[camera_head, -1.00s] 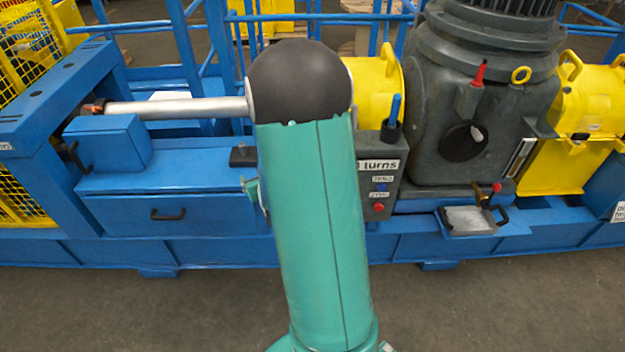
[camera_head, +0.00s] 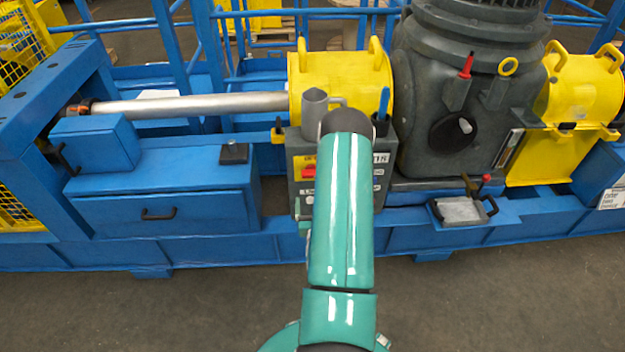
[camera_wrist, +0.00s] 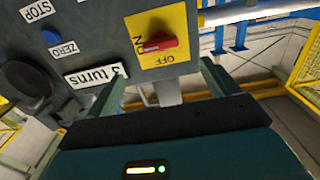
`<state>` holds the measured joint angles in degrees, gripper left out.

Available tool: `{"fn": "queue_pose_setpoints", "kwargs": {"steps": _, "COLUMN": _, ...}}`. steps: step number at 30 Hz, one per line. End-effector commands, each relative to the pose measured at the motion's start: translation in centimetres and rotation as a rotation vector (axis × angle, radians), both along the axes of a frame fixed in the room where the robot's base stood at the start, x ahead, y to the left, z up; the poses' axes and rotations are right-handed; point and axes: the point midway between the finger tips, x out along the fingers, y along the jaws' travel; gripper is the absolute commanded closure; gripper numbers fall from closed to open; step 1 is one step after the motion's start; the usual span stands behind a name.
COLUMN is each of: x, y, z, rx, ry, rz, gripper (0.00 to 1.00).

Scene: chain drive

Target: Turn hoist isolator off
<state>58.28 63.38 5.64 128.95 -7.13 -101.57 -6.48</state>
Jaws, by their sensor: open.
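The hoist isolator is a red handle (camera_wrist: 158,45) on a yellow plate (camera_wrist: 178,20) marked ON and OFF. In the wrist view the handle lies roughly level across the plate, one end beside the ON label and OFF just below it. I cannot tell its exact setting. In the head view the red handle (camera_head: 309,172) shows on the grey control box (camera_head: 294,150), just left of my arm. My gripper (camera_wrist: 165,72) is open and empty in the wrist view. Its two teal fingers stand apart, just below the plate, with the handle beyond them.
The same box carries a blue button (camera_wrist: 50,37), a ZERO label and a turns label (camera_wrist: 95,76). A dark round knob (camera_wrist: 25,80) is at the left. A blue-handled lever (camera_head: 382,108) and yellow guard (camera_head: 345,75) stand behind the box. The floor in front is clear.

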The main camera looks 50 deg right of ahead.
Motion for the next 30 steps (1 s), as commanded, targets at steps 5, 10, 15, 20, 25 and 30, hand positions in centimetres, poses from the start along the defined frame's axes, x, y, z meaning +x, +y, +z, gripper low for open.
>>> {"fn": "queue_pose_setpoints", "kwargs": {"steps": 5, "x": 2.4, "y": -2.8, "z": 0.1, "rx": -0.002, "ry": -0.003, "rz": 0.000, "gripper": 0.13}}
{"fn": "queue_pose_setpoints", "kwargs": {"steps": 10, "x": 4.6, "y": -5.3, "z": 0.1, "rx": -0.002, "ry": -0.002, "rz": -0.001, "gripper": 0.13}}
{"fn": "queue_pose_setpoints", "kwargs": {"steps": 15, "x": 6.4, "y": -7.3, "z": 0.1, "rx": -0.002, "ry": -0.001, "rz": 0.000, "gripper": 0.13}}
{"fn": "queue_pose_setpoints", "kwargs": {"steps": 20, "x": 7.2, "y": -8.2, "z": 0.0, "rx": 0.000, "ry": 0.000, "rz": 0.000, "gripper": 0.13}}
{"fn": "queue_pose_setpoints", "kwargs": {"steps": 25, "x": 7.3, "y": -8.3, "z": 0.0, "rx": 0.001, "ry": 0.001, "rz": 0.000, "gripper": 0.13}}
{"fn": "queue_pose_setpoints", "kwargs": {"steps": 30, "x": 7.3, "y": -8.3, "z": 0.0, "rx": 0.001, "ry": 0.001, "rz": 0.000, "gripper": 0.24}}
